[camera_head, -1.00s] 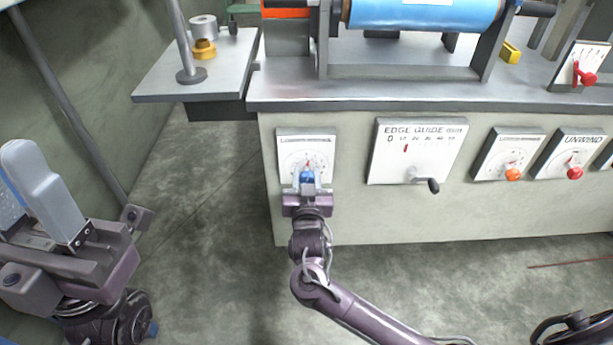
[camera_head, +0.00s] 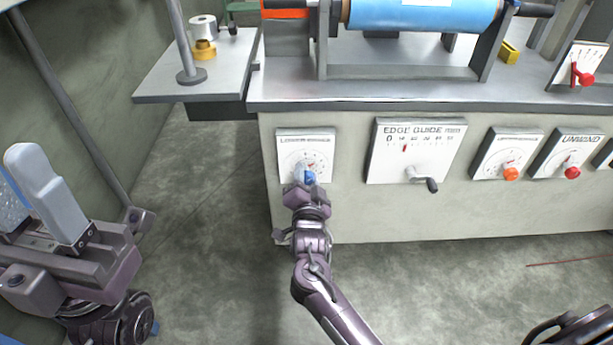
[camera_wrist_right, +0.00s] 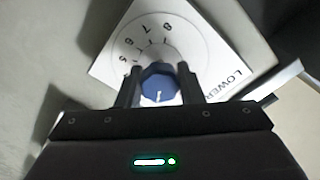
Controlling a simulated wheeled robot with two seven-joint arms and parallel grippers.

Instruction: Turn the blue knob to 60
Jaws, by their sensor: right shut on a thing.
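The blue knob (camera_head: 310,178) sits on a white dial plate (camera_head: 318,141) on the bench's front panel. In the right wrist view the blue knob (camera_wrist_right: 160,82) is between the two dark fingers of my right gripper (camera_wrist_right: 159,90), which is shut on it. A short pale mark shows on the knob's face. In the head view my right gripper (camera_head: 304,184) is tilted. My left gripper (camera_head: 40,195) is at the left, away from the panel; its opening is unclear.
Right of the dial are the edge guide plate (camera_head: 383,155) with a crank (camera_head: 424,182), an orange knob (camera_head: 511,174) and a red knob (camera_head: 572,172). A blue roll (camera_head: 420,12) is above the bench.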

